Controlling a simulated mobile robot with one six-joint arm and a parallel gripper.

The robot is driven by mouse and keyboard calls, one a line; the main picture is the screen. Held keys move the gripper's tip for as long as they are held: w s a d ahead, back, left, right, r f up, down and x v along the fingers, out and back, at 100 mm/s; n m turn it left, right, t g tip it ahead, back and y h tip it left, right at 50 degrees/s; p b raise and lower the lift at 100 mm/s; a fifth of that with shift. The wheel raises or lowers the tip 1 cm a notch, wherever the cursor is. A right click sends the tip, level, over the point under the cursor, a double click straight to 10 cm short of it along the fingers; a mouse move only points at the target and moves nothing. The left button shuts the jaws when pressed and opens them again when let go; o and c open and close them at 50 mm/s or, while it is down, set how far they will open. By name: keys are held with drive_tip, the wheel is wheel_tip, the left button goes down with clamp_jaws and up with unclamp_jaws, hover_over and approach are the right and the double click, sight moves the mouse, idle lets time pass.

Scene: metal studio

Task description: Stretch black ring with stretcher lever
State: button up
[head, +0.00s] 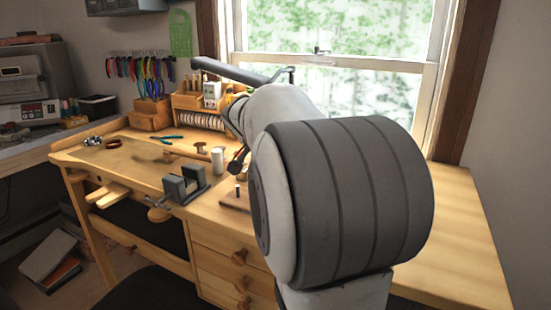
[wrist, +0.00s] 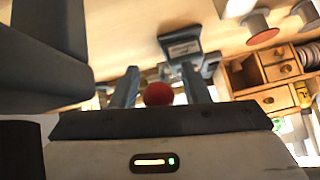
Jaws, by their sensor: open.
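In the wrist view my gripper (wrist: 160,80) is open, with one grey finger on each side of a round red knob (wrist: 158,94). The knob sits between the fingers, near the palm. I cannot tell whether either finger touches it, or whether it is the end of the stretcher lever. A grey metal fixture (wrist: 182,46) shows beyond the fingertips. In the head view my own arm hides most of the gripper area. A small upright peg on a wooden block (head: 236,196) shows beside the arm. I cannot make out the black ring in either view.
The wooden workbench (head: 125,165) holds a grey two-block fixture (head: 184,184), a white cylinder (head: 218,161), teal-handled pliers (head: 172,138) and a brown ring-shaped item (head: 113,143). A wooden organizer (head: 190,102) stands at the back. The bench's right side looks clear.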

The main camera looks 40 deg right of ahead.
drive_tip(key=v, duration=0.7)
drive_tip(key=shift+s+a+r+p, duration=0.2)
drive_tip(key=shift+r+p, duration=0.05)
drive_tip(key=shift+p, duration=0.05)
